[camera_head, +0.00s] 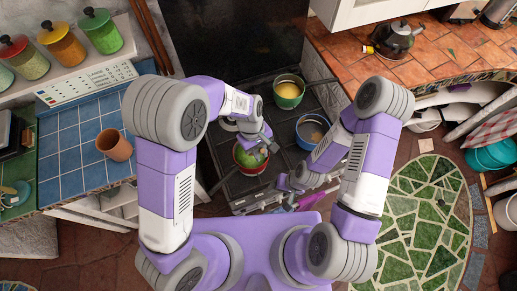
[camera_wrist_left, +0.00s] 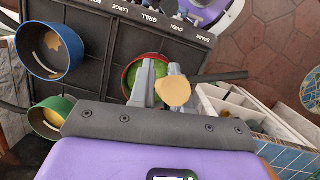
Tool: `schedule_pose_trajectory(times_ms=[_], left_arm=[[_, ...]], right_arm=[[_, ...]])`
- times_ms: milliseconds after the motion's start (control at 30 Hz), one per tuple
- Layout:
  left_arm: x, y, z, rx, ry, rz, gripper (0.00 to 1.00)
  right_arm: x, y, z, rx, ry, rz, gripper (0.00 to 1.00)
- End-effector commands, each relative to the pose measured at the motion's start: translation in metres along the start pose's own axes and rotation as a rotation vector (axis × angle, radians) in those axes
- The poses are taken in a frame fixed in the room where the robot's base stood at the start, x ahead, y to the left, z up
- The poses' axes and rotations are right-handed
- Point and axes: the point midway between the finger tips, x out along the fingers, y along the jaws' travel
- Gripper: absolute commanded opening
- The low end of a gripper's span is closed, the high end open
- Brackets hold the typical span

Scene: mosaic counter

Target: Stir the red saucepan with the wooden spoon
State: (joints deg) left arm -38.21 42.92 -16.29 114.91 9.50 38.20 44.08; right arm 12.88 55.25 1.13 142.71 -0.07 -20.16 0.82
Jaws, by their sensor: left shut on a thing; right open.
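The red saucepan (camera_head: 237,160) sits on the stove with green contents; its rim also shows in the left wrist view (camera_wrist_left: 126,80), partly hidden by my fingers, with its dark handle (camera_wrist_left: 222,77) pointing right. My left gripper (camera_head: 262,143) is above the saucepan. In the left wrist view the left fingers (camera_wrist_left: 160,85) are shut on a tan wooden piece (camera_wrist_left: 174,92), seen nearly end-on, which looks like the wooden spoon. The rest of the spoon is hidden, so I cannot tell whether it touches the contents. My right gripper (camera_head: 290,184) is open and empty, low at the stove's front.
A green pot (camera_head: 287,103) with yellow contents and a blue pot (camera_head: 303,144) stand on the stove close behind and right of the saucepan. A terracotta cup (camera_head: 114,146) is on the blue-tiled counter (camera_head: 70,160) at left. A kettle (camera_head: 397,40) is on the right counter.

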Motion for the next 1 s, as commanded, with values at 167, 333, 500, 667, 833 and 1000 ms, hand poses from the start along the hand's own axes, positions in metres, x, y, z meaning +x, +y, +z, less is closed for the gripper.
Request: schedule_pose_trajectory(times_ms=[167, 333, 500, 667, 833, 1000], left_arm=[[-0.006, 0.0, 0.004, 0.0, 0.0, 0.001, 0.0], [-0.015, 0.001, 0.006, 0.001, 0.002, 0.003, 0.0], [-0.032, 0.002, 0.01, 0.0, 0.001, 0.003, 0.0], [-0.043, 0.002, 0.013, -0.001, 0.001, 0.001, 0.0], [-0.045, 0.002, 0.013, -0.001, 0.001, 0.0, 0.0], [-0.044, 0.002, 0.013, -0.001, 0.0, 0.0, 0.0]], right_arm=[[-0.004, -0.002, 0.0, 0.0, 0.0, 0.0, 0.56], [-0.003, -0.001, 0.0, 0.0, 0.0, 0.0, 0.56], [-0.003, -0.001, 0.0, 0.0, 0.0, 0.0, 0.56], [-0.003, -0.001, 0.0, 0.0, 0.0, 0.0, 0.56], [-0.003, -0.001, 0.0, 0.0, 0.0, 0.0, 0.56], [-0.003, -0.001, 0.0, 0.0, 0.0, 0.0, 0.56]])
